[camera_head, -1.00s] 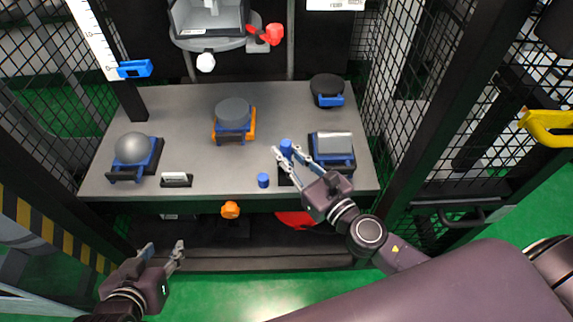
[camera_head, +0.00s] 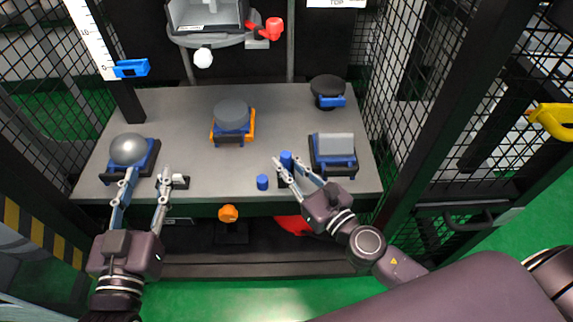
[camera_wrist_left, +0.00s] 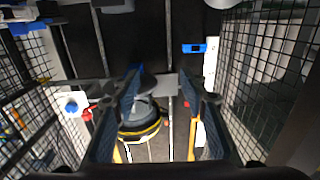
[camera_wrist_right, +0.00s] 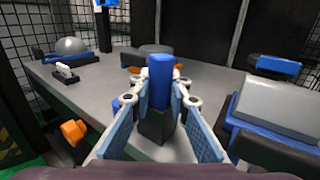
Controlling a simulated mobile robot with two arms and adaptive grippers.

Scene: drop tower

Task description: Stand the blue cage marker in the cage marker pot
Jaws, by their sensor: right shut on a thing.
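The blue cage marker (camera_head: 286,158) is upright between the fingers of my right gripper (camera_head: 298,168), which is shut on it. It also shows upright in the right wrist view (camera_wrist_right: 160,80). The dark cage marker pot (camera_wrist_right: 157,128) is directly below the marker, near the table's front edge. The marker's lower end meets the pot's top in that view; how deep it sits is hidden. The fingers partly cover the pot in the head view. My left gripper (camera_head: 146,180) is open and empty at the front left edge of the table.
A short blue cylinder (camera_head: 262,182) stands left of the pot. A grey block on a blue holder (camera_head: 333,150) is close to the right gripper. A grey ball (camera_head: 128,149) and a small white-topped black holder (camera_head: 178,181) are near the left gripper.

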